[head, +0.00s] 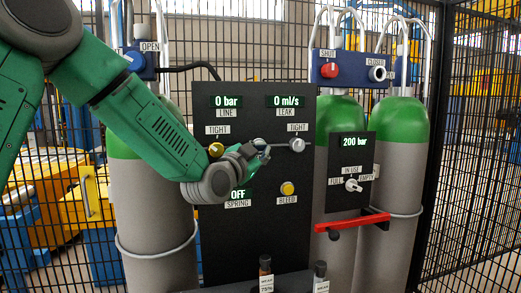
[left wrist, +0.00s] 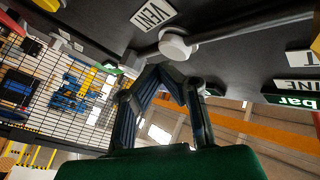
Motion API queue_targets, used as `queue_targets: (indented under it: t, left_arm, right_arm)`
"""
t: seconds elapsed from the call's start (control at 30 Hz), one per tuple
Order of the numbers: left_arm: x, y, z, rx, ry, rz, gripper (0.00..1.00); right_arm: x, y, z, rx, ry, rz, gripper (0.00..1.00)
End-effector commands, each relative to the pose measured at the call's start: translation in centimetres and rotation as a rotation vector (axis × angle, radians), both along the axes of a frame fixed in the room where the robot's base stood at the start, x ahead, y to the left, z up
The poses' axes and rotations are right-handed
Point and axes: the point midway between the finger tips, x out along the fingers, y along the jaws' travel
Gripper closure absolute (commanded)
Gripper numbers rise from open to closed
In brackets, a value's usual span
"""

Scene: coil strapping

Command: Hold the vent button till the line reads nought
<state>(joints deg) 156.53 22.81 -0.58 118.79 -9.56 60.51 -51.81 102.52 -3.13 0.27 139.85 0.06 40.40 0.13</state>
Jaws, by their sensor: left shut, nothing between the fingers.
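The black panel (head: 255,235) stands upright in front of me. Its line display (head: 226,102) reads 0 bar, and its leak display (head: 285,101) reads 0 ml/s. My left gripper (head: 262,151) is shut and empty at the middle of the panel, largely covering the vent button in the head view. In the left wrist view, the pale round vent button (left wrist: 178,43) sits beside the VENT label (left wrist: 155,13). The shut fingertips (left wrist: 168,70) are right by it; I cannot tell whether they touch it. My right gripper is not in view.
A brass knob (head: 216,150) and a grey knob (head: 297,145) sit under TIGHT labels. A yellow bleed button (head: 287,188) is below. Green-topped cylinders (head: 400,125), a red handle (head: 352,222) and a red button (head: 330,70) stand around the panel, with mesh fencing behind.

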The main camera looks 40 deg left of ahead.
Motion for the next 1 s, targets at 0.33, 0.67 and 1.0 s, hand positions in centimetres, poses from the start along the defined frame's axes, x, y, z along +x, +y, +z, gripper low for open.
queue_targets:
  t: [0.33,0.67,1.0]
  left_arm:
    - [-0.2,-0.3,0.0,0.0,0.0,-0.001,1.0]
    - [-2.2,-2.8,0.0,0.001,0.0,-0.003,1.0]
    - [-3.3,-3.9,0.0,0.001,0.001,-0.001,1.0]
  right_arm:
    - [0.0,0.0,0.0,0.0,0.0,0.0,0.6]
    - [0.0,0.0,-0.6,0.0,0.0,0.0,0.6]
    - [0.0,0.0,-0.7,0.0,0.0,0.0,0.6]
